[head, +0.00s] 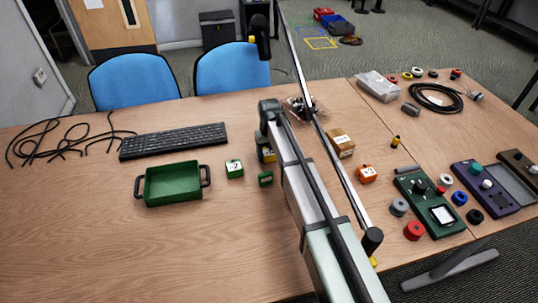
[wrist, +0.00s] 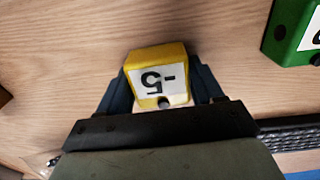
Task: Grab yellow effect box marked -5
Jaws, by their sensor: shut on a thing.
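The yellow effect box (wrist: 158,57) shows in the wrist view with a white label reading -5, upside down in the picture. My gripper (wrist: 155,85) is shut on it, with a dark finger against each side. In the head view the yellow box (head: 268,154) is mostly hidden behind my arm, and only part of it shows at the arm's left edge. I cannot tell whether the box touches the table.
A green tray (head: 172,184) and a keyboard (head: 173,141) lie to the left. An orange box (head: 366,174) and a brown box (head: 340,143) stand right of my arm.

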